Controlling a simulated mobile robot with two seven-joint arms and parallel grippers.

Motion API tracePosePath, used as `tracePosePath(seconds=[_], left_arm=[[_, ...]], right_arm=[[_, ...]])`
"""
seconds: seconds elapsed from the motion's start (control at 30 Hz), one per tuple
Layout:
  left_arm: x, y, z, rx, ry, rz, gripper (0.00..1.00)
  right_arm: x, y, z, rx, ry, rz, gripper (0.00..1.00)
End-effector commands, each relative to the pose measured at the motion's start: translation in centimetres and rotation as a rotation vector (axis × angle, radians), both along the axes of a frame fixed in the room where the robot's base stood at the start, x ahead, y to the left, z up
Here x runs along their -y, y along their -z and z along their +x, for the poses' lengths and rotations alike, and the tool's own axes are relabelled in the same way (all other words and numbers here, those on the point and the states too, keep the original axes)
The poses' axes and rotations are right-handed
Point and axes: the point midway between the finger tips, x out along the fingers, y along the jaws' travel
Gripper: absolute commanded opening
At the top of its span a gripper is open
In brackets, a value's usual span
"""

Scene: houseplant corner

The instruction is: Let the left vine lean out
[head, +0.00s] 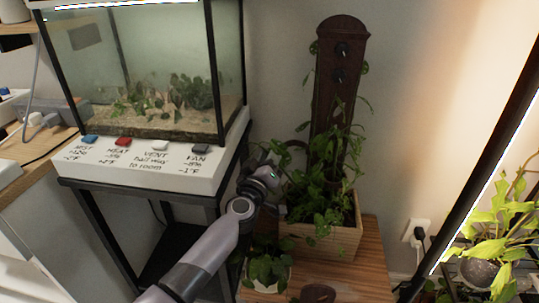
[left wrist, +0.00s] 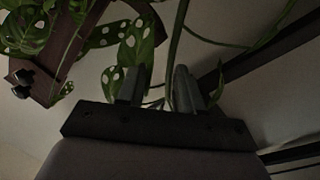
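A leafy green plant (head: 318,200) grows in a light wooden planter box (head: 322,242). Its vines run up a dark brown post (head: 338,100) with two dark knobs, which also shows in the left wrist view (left wrist: 90,48). My left gripper (head: 278,190) is at the left side of the plant, its fingertips partly hidden among leaves. In the left wrist view its fingers (left wrist: 158,86) stand apart. A green vine stem (left wrist: 174,48) passes at the gap, close to the right finger; contact cannot be told. A spotted leaf (left wrist: 138,45) hangs beside the left finger. My right gripper is out of view.
A glass terrarium (head: 150,70) on a white labelled base (head: 185,165) stands left, on a black stand. A small potted plant (head: 268,268) sits in front of the planter on the wooden surface (head: 365,265). Another lit plant (head: 490,245) is at right.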

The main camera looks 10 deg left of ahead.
Motion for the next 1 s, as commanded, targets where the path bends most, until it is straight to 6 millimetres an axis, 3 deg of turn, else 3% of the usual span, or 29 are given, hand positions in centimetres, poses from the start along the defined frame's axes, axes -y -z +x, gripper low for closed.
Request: tracePosePath(seconds=[0.5,1.0], left_arm=[[-0.4,0.7,-5.9,-0.004,0.000,0.001,0.35],[-0.4,0.8,-6.8,-0.002,0.001,0.000,0.35]], right_arm=[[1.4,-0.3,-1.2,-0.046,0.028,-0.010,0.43],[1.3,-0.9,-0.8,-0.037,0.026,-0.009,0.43]])
